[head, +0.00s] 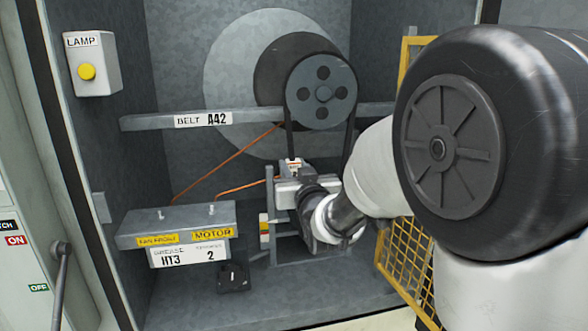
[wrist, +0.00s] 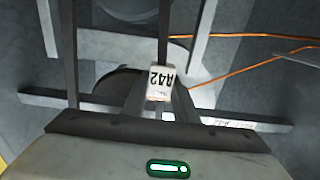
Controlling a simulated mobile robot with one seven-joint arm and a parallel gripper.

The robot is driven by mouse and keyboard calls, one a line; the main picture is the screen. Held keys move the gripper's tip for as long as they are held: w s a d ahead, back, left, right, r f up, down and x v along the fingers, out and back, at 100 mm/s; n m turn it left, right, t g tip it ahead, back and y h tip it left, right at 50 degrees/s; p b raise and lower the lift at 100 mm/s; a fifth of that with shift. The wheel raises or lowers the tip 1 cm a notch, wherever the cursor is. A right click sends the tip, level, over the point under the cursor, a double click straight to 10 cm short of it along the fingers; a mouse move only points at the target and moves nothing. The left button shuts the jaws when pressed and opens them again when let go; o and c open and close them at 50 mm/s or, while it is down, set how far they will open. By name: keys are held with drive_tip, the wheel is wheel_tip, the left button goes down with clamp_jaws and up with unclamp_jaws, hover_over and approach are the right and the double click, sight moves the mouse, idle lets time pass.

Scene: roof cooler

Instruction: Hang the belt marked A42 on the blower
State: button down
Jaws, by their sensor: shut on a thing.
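The belt marked A42 (head: 290,140) is a black loop with a white tag reading A42 (wrist: 160,83). Its two strands run up to either side of the blower's grey pulley (head: 323,92), which has several round holes. The belt appears to pass around the pulley; I cannot tell whether it sits in the groove. My gripper (wrist: 160,100) is shut on the belt at the tag, below the pulley. In the head view my gripper (head: 293,174) and arm hide the belt's lower part.
A crossbar labelled BELT A42 (head: 160,121) runs behind the pulley. A grey shelf with MOTOR labels (head: 176,222) stands at lower left, with orange cables above it. A yellow mesh guard (head: 408,262) stands at right. A lamp switch box (head: 95,64) is on the left wall.

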drive_tip(key=c, duration=1.3)
unclamp_jaws()
drive_tip(key=shift+c, duration=0.2)
drive_tip(key=b+v, duration=0.7)
drive_tip(key=v, duration=1)
drive_tip(key=s+d+f+m+g+h, duration=0.25)
drive_tip(key=s+d+f+g, duration=0.4)
drive_tip(key=s, duration=0.35)
drive_tip(key=s+d+f+m+g+h, duration=0.1)
drive_tip(key=s+d+f+g+h, duration=0.2)
drive_tip(key=s+d+f+g, duration=0.35)
wheel_tip(320, 180, up, 13)
drive_tip(key=s+t+p, duration=0.1)
drive_tip(key=s+p, duration=0.2)
drive_tip(key=p, duration=1)
drive_tip(key=shift+d+p, duration=0.15)
drive_tip(key=shift+p, duration=0.25)
